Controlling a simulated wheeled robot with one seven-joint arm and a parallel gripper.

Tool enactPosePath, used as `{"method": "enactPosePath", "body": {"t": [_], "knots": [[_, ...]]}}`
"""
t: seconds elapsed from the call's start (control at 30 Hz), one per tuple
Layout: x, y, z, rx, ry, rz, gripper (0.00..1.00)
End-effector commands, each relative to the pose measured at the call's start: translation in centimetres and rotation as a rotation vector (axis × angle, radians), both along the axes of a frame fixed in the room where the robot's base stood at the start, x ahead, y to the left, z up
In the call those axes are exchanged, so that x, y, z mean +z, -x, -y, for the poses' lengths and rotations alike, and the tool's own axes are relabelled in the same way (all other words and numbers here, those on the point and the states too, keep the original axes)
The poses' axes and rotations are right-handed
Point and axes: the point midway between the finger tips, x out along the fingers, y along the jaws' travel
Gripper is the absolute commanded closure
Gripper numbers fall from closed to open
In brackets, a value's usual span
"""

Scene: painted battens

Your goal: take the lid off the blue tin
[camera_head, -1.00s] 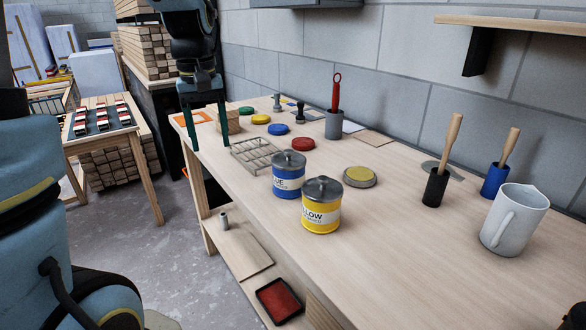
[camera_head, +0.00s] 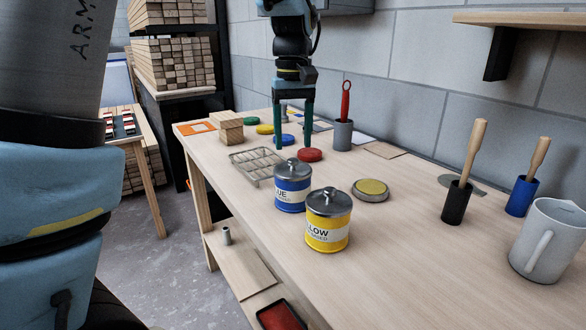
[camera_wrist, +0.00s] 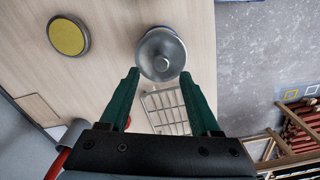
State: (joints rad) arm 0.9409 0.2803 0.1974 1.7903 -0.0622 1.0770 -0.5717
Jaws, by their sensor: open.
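The blue tin (camera_head: 293,196) stands upright on the bench with its grey metal lid (camera_head: 292,172) on top. The lid has a small round knob in the middle. In the wrist view the lid (camera_wrist: 152,52) is seen from above, with a thin blue edge of the tin below it. My gripper (camera_head: 294,144) is open and empty, pointing down, above and behind the blue tin. In the wrist view its green fingertips (camera_wrist: 160,74) are spread with the lid just ahead of them.
A yellow tin (camera_head: 328,234) with a similar lid stands close to the blue one, nearer the camera. A wire rack (camera_head: 246,168) lies behind. A flat yellow-topped tin (camera_head: 370,188) and red disc (camera_head: 310,155) lie nearby. A white jug (camera_head: 548,242) stands at right.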

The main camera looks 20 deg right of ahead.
Motion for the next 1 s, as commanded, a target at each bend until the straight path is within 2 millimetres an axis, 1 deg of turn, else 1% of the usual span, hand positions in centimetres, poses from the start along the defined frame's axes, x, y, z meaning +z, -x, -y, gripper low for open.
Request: {"method": "enactPosePath", "body": {"t": [0.2,0.3,0.4,0.6,1.0], "knots": [[-3.1,0.3,-0.2,-0.001,-0.004,-0.002,0.36],[-4.2,0.2,-0.2,0.0,-0.002,-0.001,0.36],[-4.7,0.2,-0.2,0.0,-0.001,-0.001,0.36],[-4.7,0.2,-0.2,0.0,0.0,0.0,0.36],[-4.7,0.2,-0.2,0.0,0.0,0.0,0.81]]}}
